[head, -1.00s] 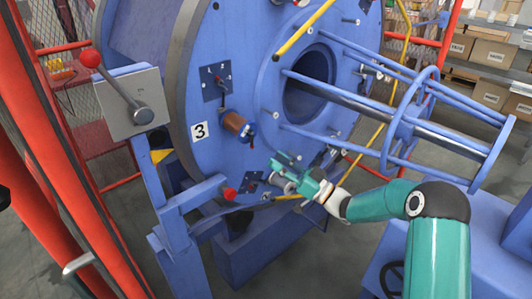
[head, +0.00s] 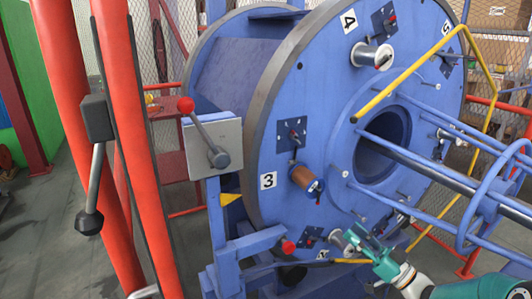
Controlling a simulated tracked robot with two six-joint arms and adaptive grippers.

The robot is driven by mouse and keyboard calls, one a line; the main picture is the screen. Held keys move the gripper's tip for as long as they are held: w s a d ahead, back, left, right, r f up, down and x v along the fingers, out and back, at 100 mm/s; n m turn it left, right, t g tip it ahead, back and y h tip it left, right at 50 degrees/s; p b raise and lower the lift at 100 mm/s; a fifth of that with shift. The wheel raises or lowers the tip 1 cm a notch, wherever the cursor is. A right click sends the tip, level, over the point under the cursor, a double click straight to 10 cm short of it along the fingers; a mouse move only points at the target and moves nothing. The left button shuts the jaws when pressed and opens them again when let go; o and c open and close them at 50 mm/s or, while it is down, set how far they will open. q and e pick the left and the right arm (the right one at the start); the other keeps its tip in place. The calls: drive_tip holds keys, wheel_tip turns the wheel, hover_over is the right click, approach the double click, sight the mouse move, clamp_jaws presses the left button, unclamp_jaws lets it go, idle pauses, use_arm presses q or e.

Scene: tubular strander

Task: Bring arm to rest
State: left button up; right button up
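My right gripper (head: 362,238), teal, is at the lower right in the head view, with its arm coming in from the lower right corner. Its fingers point up and left toward the blue drum face (head: 335,160). A silver spool (head: 338,240) shows just beside its fingertips; I cannot tell whether they touch. The gap between the fingers is too small to judge. My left gripper is out of view.
A brown spool (head: 304,179) sits by the number 3 plate, and a silver spool (head: 372,55) near number 4. A lever box (head: 215,148) with a red knob, red posts (head: 124,120) and a yellow rail (head: 412,72) stand around the drum.

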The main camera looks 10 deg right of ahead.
drive_tip(key=a+m+g+p, duration=0.15)
drive_tip(key=a+p, duration=0.35)
drive_tip(key=a, duration=0.6)
drive_tip(key=s+a+f+m+g+h+p, duration=0.2)
drive_tip(key=s+a+f+m+h, duration=0.15)
drive_tip(key=f, duration=0.35)
drive_tip(key=s+a+f+m+g+h+p, duration=0.1)
drive_tip(key=s+a+f+m+g+h, duration=0.2)
drive_tip(key=f, duration=0.5)
drive_tip(key=s+f+g+h, duration=0.1)
drive_tip(key=s+f+g, duration=0.4)
drive_tip(key=s, duration=0.6)
drive_tip(key=s+f+g+h, duration=0.2)
drive_tip(key=s+f+g, duration=0.3)
drive_tip(key=s, duration=0.7)
drive_tip(key=shift+s+p+x, duration=0.2)
drive_tip(key=shift+p+x, duration=0.15)
drive_tip(key=shift+x, duration=0.55)
